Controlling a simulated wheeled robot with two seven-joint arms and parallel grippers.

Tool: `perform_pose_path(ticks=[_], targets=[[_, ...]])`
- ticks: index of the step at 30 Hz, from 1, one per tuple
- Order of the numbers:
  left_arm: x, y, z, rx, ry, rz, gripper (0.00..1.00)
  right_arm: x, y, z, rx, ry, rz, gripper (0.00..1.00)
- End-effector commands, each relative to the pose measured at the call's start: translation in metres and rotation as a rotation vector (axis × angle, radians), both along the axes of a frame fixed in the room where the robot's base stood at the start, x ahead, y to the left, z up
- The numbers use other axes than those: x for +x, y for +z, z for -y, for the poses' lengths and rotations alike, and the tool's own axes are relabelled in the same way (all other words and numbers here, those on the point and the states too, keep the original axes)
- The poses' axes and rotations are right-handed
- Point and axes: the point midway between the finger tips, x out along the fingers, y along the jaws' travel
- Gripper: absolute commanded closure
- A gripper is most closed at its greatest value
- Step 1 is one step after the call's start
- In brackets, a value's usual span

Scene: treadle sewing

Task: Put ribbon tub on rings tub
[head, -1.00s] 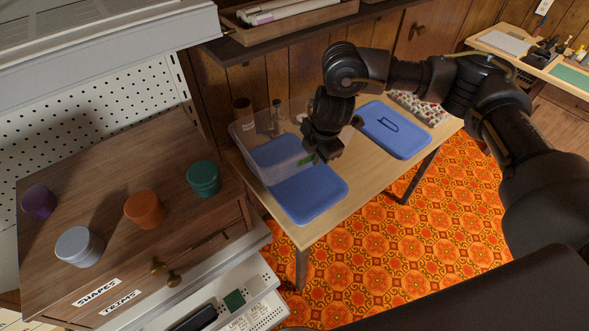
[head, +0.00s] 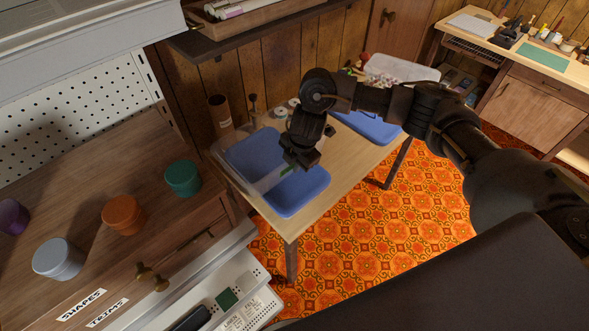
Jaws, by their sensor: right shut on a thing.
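A clear tub with a green label (head: 287,171) is at the left part of the wooden side table. A blue surface shows through and in front of it, like a lid (head: 302,193). My right gripper (head: 299,160) is shut at the tub's front wall, by the label, and hides part of it. The label is too small to read, so I cannot tell whether this is the ribbon tub or the rings tub. A second blue lid (head: 372,125) lies farther right, partly behind my right arm. My left gripper is not in view.
A brown cylinder (head: 219,112) and small items stand behind the tub. A pale translucent container (head: 400,68) is at the table's far right. On the left, a wooden cabinet carries purple, grey, orange (head: 124,215) and green (head: 183,178) pots. A shelf (head: 270,28) overhangs the back.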

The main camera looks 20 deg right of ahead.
Motion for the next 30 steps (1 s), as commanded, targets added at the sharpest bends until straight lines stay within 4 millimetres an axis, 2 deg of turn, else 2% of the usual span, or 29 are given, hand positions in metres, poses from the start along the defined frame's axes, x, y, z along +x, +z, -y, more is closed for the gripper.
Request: perform_pose_path(ticks=[1, 5, 18, 19, 24, 30], targets=[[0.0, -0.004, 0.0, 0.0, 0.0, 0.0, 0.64, -0.002, -0.012, -0.001, 0.002, -0.002, -0.006, 1.0], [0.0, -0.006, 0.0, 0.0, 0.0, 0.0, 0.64, -0.001, -0.026, -0.001, 0.001, -0.001, -0.003, 1.0], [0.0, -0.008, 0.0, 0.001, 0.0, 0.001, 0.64, 0.0, -0.032, 0.0, 0.001, 0.0, -0.001, 1.0], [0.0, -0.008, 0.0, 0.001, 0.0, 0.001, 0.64, 0.0, -0.032, 0.0, 0.001, 0.0, -0.001, 0.88], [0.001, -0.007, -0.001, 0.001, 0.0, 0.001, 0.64, 0.0, -0.031, 0.0, 0.001, 0.0, -0.001, 0.67], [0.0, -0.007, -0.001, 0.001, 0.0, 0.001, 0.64, 0.0, -0.031, 0.0, 0.001, 0.0, -0.001, 0.67]])
